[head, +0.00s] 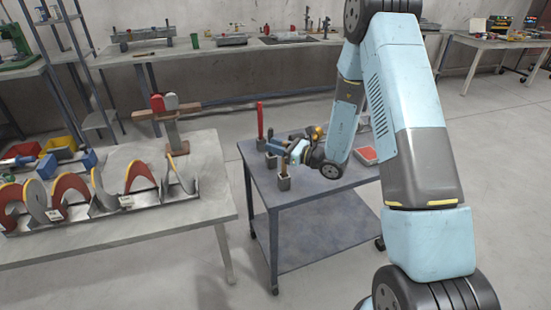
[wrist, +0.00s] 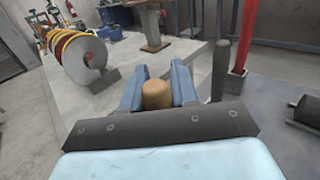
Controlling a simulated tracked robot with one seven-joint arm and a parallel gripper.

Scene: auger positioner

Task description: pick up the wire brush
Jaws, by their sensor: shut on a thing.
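My gripper (wrist: 159,76) has its two blue fingers on either side of a rounded tan wooden end, which I take to be the handle of the wire brush (wrist: 156,94). The jaws are shut on it. The rest of the brush is hidden in the wrist view, and no bristles show. In the head view my gripper (head: 289,154) is small and over the left part of the blue-grey cart (head: 318,218).
A red post (head: 260,120) stands on the cart, beside a dark grey post (wrist: 220,68) in the wrist view. A red tray (head: 367,155) lies right. The left table (head: 180,212) holds an auger (head: 75,190).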

